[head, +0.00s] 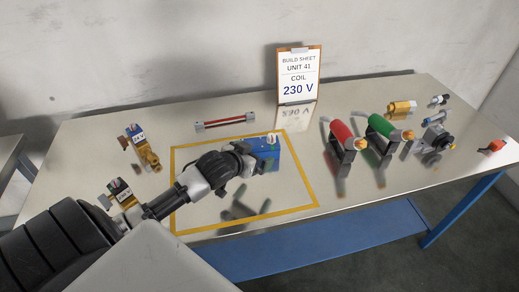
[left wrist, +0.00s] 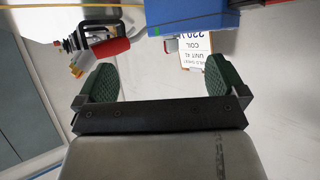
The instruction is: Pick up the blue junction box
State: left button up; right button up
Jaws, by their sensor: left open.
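The blue junction box (head: 268,150) stands inside the yellow outlined square (head: 297,209) on the table, near its back edge. My left gripper (head: 246,165) is open at the near left side of the box and hides part of it. In the left wrist view the box (left wrist: 188,16) shows at the top edge, partly cut off, beyond the two green fingertips. My left gripper (left wrist: 158,80) has nothing between its fingers there. Whether a finger touches the box, I cannot tell. My right gripper is not in view.
A clipboard sheet (head: 298,75) reading "COIL 230 V" stands behind the square. Two brass valves with labels (head: 148,155) (head: 122,192) are at the left.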

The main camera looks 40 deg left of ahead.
aim_at(269, 138)
pick_arm(q)
jog(key=shift+t, duration=0.5)
jog(key=shift+w+a+r+p+x, duration=0.15)
jog(key=shift+a+r+p+x, duration=0.15)
jog(key=shift+x, duration=1.65)
jog(key=shift+w+a+r+p+x, duration=0.15)
jog(key=shift+a+r+x, duration=0.2)
jog(key=shift+x, duration=1.6)
jog(key=shift+w+a+r+p+x, duration=0.15)
jog(key=shift+r+x, duration=0.25)
jog(key=shift+x, duration=1.55)
jog(key=shift+c, duration=0.5)
